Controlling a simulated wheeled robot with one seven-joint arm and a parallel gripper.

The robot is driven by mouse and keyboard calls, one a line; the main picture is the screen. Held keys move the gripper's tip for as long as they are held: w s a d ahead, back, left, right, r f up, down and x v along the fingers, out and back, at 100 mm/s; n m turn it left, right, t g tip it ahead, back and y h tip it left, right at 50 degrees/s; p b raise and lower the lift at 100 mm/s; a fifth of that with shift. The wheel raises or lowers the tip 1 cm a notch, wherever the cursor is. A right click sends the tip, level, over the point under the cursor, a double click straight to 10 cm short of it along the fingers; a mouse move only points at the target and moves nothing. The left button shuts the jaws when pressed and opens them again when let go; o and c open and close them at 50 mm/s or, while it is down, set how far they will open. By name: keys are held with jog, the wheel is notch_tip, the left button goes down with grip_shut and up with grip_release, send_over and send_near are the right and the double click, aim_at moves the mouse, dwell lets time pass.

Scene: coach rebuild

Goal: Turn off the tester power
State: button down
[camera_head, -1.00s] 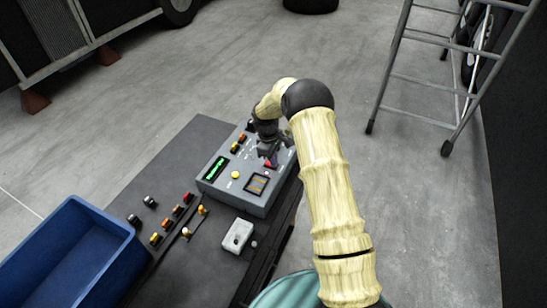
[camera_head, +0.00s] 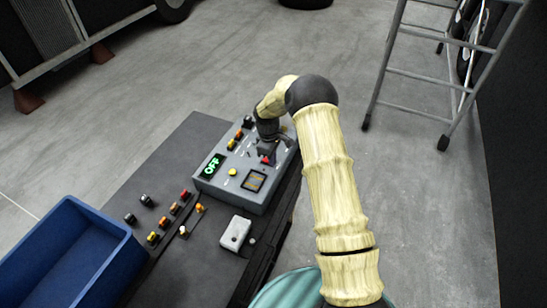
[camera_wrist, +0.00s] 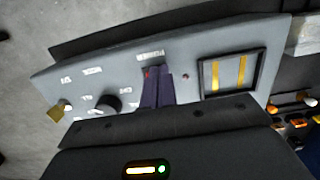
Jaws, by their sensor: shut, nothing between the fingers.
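The tester (camera_head: 215,188) is a grey box with a sloped panel on the dark bench. Its display (camera_head: 211,167) reads OFF in green. A yellow button (camera_head: 233,172) and a small dark gauge window (camera_head: 254,181) are on the panel. My gripper (camera_head: 267,153) is over the panel's right part, with a red piece (camera_head: 265,160) beside it. In the wrist view, my shut, empty fingers (camera_wrist: 157,72) reach down at the POWER label (camera_wrist: 150,56). A bit of red (camera_wrist: 147,73) shows beside the fingertips; the fingers hide most of the power switch, and contact is unclear.
A blue bin (camera_head: 72,207) stands at the lower left. Several coloured connectors (camera_head: 174,208) and a small white box (camera_head: 235,233) lie on the bench (camera_head: 160,165) in front of the tester. A metal ladder (camera_head: 425,77) stands on the floor at right.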

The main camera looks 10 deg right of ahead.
jog(key=shift+w+a+r, duration=0.15)
jog(key=shift+w+a, duration=0.05)
jog(key=shift+a, duration=0.25)
jog(key=shift+w+a+r, duration=0.15)
jog(key=shift+w+a, duration=0.05)
jog(key=shift+a, duration=0.2)
jog(key=shift+d, duration=0.1)
notch_tip(320, 180, up, 4)
jog(key=p, duration=0.2)
jog(key=shift+d+r+p, duration=0.1)
jog(key=shift+d+p, duration=0.05)
jog(key=shift+p, duration=0.2)
jog(key=shift+s+r+b, duration=0.1)
jog(key=shift+r+b, duration=0.15)
jog(key=shift+b, duration=0.2)
notch_tip(320, 180, up, 9)
jog(key=d+b, duration=0.1)
jog(key=b, duration=0.2)
jog(key=shift+s, duration=0.45)
jog(key=shift+d, duration=0.15)
jog(key=shift+r, duration=0.1)
